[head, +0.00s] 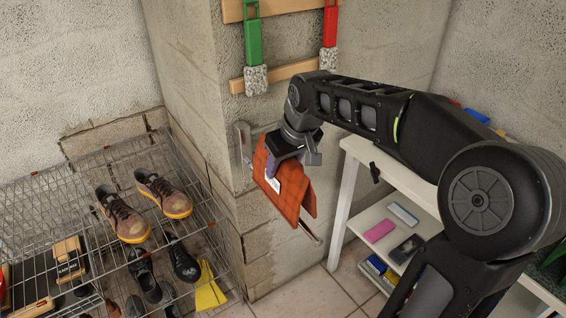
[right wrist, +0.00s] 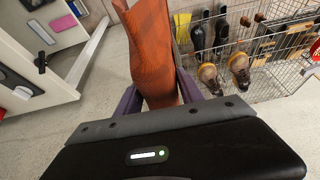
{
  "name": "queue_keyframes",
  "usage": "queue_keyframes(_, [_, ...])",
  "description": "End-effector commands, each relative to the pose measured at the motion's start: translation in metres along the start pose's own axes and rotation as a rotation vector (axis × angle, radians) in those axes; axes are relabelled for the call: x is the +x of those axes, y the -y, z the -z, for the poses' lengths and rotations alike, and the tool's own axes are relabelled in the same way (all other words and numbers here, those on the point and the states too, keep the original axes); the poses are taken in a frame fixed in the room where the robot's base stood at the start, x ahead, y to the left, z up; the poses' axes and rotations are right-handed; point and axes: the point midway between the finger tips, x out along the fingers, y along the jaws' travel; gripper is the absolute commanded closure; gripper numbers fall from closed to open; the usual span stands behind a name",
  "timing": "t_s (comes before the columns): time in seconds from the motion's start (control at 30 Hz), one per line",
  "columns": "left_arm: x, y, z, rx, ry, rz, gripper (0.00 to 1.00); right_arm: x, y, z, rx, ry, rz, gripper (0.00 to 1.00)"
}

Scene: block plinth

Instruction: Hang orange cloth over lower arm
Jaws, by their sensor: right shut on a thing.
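The orange cloth (head: 292,195) hangs folded like a tent, with a white label on its near face, beside the block plinth (head: 190,90). My right gripper (head: 290,162) is shut on its upper part. In the right wrist view the cloth (right wrist: 152,50) runs up from between the fingers (right wrist: 172,95). A metal bracket (head: 243,143) is on the plinth just left of the cloth. A thin metal arm (head: 309,232) shows its end below the cloth's right side; the rest is hidden. I cannot tell whether the cloth lies over it or in front. My left gripper is not in view.
A wire rack (head: 60,183) with several shoes stands left. A white shelf (head: 346,190) with small boxes stands right, under my right arm. Green (head: 253,40) and red (head: 330,28) straps hang on wooden rails above. Some tiled floor (head: 300,290) is free.

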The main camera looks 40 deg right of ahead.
Motion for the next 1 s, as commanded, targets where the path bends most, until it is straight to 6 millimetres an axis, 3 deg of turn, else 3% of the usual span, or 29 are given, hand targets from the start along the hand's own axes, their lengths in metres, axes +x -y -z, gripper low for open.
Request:
queue_keyframes(0.03, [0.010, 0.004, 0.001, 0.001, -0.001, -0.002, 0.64, 0.012, 0.000, -0.005, 0.000, 0.000, 0.000, 0.96])
queue_keyframes(0.6, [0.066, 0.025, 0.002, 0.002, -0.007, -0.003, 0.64, 0.080, 0.001, -0.033, -0.001, 0.001, 0.000, 0.96])
queue_keyframes(1.0, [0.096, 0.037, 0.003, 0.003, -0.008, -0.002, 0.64, 0.118, 0.000, -0.049, 0.000, 0.000, 0.000, 0.96])
